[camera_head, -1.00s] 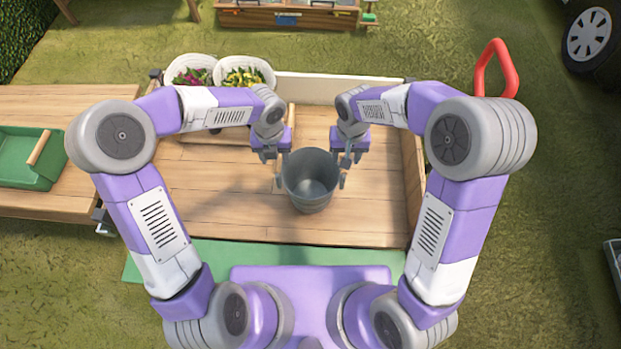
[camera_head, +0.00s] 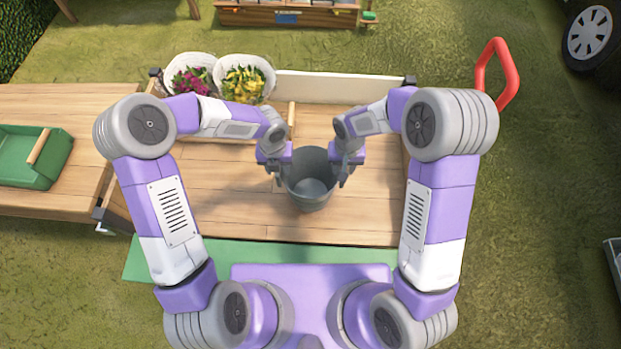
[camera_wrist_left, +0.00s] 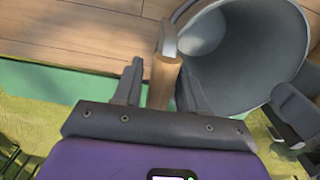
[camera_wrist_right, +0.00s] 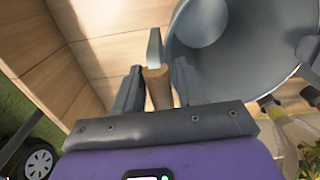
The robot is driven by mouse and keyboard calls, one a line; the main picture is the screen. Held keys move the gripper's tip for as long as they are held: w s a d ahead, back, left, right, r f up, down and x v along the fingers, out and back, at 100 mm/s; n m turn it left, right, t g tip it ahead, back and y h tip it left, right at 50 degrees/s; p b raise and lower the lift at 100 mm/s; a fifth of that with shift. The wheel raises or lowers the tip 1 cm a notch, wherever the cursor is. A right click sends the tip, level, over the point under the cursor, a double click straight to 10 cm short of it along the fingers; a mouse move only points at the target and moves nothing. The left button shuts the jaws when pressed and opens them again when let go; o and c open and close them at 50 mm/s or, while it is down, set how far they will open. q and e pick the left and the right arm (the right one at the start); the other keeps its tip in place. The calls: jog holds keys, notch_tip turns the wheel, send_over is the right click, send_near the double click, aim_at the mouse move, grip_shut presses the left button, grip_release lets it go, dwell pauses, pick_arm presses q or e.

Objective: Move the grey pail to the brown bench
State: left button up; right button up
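The grey pail (camera_head: 311,190) is upright over the plank floor of a wooden cart (camera_head: 235,215), between my grippers. Whether its base touches the planks is unclear. My left gripper (camera_head: 277,177) is at the pail's left side, its fingers closed around a wooden side handle (camera_wrist_left: 163,80). My right gripper (camera_head: 344,176) is at the right side, its fingers closed around the other wooden handle (camera_wrist_right: 157,87). The pail's empty inside shows in the left wrist view (camera_wrist_left: 255,55) and the right wrist view (camera_wrist_right: 225,60). A brown wooden bench (camera_head: 60,103) stands left of the cart.
A green tray (camera_head: 22,178) with a wooden handle lies on the bench. White baskets with pink flowers (camera_head: 190,80) and yellow flowers (camera_head: 243,83) stand at the cart's back left. A red handle (camera_head: 505,75) rises at right. The bench top behind the tray is clear.

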pick_arm(q)
grip_shut()
pick_arm(e)
grip_shut()
pick_arm(q)
jog(key=shift+r, duration=0.1)
pick_arm(e)
jog(key=shift+r, duration=0.1)
